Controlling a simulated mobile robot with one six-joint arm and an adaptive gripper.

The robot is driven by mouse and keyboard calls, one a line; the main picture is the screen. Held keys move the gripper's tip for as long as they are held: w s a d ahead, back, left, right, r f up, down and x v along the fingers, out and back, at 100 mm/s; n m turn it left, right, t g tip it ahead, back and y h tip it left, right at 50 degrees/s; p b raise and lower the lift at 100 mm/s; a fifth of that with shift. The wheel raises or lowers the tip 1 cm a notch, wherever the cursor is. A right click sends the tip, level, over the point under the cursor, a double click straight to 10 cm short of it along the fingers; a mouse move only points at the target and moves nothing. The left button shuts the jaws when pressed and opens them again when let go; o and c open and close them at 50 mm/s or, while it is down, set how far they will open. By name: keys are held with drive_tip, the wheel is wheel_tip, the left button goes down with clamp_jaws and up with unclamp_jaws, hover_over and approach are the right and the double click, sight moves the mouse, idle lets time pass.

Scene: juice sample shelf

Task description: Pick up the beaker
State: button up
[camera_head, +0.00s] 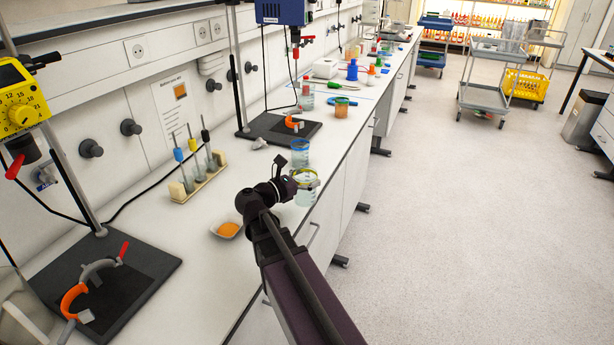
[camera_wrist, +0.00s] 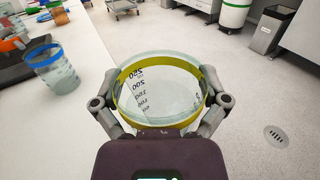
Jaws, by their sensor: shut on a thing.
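A clear glass beaker with a yellow band at its rim and dark volume markings fills the middle of the wrist view (camera_wrist: 160,95). In the head view the beaker (camera_head: 306,190) is at the bench's front edge, at the end of my arm. My gripper (camera_wrist: 160,108) has one finger on each side of the beaker, shut on it. My gripper also shows in the head view (camera_head: 294,184), partly covering the beaker. I cannot tell whether the beaker's base touches the bench.
A blue-rimmed beaker (camera_head: 300,152) stands just behind; it also shows in the wrist view (camera_wrist: 52,68). An orange-filled dish (camera_head: 228,229) lies left of my arm. A rack (camera_head: 198,178) and a stand base (camera_head: 280,130) are farther back. The floor (camera_head: 450,220) to the right is open.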

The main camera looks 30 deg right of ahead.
drive_tip(key=shift+r, duration=0.15)
idle(0.8)
wheel_tip(320, 180, up, 7)
drive_tip(key=p, duration=0.7)
drive_tip(key=shift+f, duration=0.2)
drive_tip(key=shift+s+d, duration=0.15)
